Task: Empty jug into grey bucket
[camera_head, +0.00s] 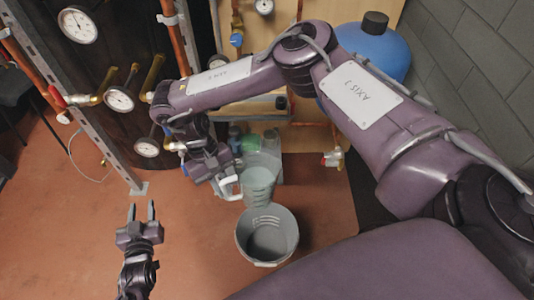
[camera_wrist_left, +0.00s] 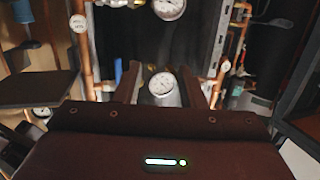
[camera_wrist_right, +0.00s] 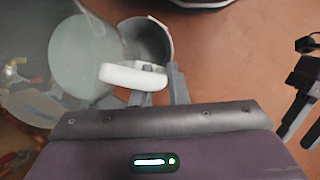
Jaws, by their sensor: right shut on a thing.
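The translucent jug (camera_head: 258,180) has a white handle (camera_wrist_right: 133,77). My right gripper (camera_head: 229,188) is shut on this handle and holds the jug above the floor, at the back rim of the grey bucket (camera_head: 267,242). The jug body (camera_wrist_right: 85,55) fills the upper left of the right wrist view, with the bucket (camera_wrist_right: 152,42) partly hidden behind it. I cannot tell the jug's tilt or whether liquid is in it. My left gripper (camera_head: 143,212) is empty, its two fingers apart, left of the bucket. The left wrist view shows neither jug nor bucket.
Copper pipes and gauges (camera_head: 120,99) stand at the back left, beside a metal post (camera_head: 105,150). Several bottles (camera_head: 248,143) stand behind the jug. A blue tank (camera_head: 375,48) is at the back right. The red floor (camera_head: 195,250) left of the bucket is clear.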

